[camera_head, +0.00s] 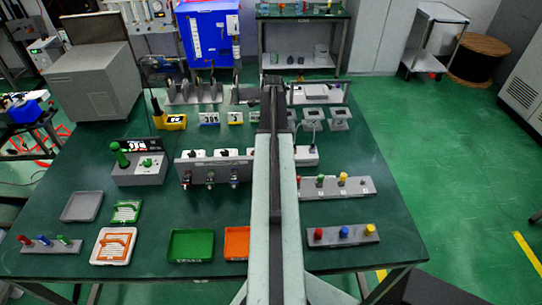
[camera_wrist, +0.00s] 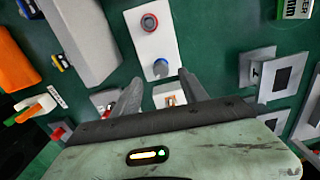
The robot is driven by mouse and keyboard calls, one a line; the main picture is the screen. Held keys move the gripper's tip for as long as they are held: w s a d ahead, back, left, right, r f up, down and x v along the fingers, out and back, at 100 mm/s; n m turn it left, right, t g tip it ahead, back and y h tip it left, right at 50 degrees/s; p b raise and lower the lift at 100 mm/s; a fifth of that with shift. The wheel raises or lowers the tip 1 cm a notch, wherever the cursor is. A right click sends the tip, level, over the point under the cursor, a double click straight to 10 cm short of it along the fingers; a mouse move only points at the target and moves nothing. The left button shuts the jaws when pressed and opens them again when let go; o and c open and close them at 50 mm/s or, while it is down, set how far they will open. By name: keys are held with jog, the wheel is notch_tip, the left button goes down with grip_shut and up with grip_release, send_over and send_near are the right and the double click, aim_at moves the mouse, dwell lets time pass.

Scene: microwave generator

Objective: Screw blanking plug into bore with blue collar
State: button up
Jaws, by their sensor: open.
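In the wrist view a pale block carries two round bores: one with a red collar (camera_wrist: 149,22) and one with a blue collar (camera_wrist: 161,68). The blue collar appears just beyond and between my fingertips. My gripper (camera_wrist: 160,77) is open, with its two fingers apart. A small white piece with an orange mark (camera_wrist: 170,98) shows low between the fingers; I cannot tell whether it is held or lies behind. I cannot make out a blanking plug for certain. In the head view my arm hides the middle of the table and the gripper.
The green table (camera_head: 150,220) holds racks of coloured knobs (camera_head: 343,235) at right, a green tray (camera_head: 191,246) and an orange tray (camera_head: 236,242) in front. A long grey body (camera_wrist: 80,38) and dark-windowed blocks (camera_wrist: 281,82) flank my gripper in the wrist view.

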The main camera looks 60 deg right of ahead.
notch_tip(320, 180, down, 5)
jog(key=b, duration=0.5)
jog(key=shift+w+f, duration=0.1)
jog(key=shift+f, duration=0.1)
jog(key=shift+r, duration=0.2)
jog(key=shift+c, duration=0.3)
grip_shut()
jog(key=shift+r, duration=0.1)
notch_tip(320, 180, up, 10)
jog(key=p, duration=1)
notch_tip(320, 180, down, 8)
jog(key=n+b, duration=0.2)
jog(key=b, duration=0.5)
jog(key=shift+b, duration=0.35)
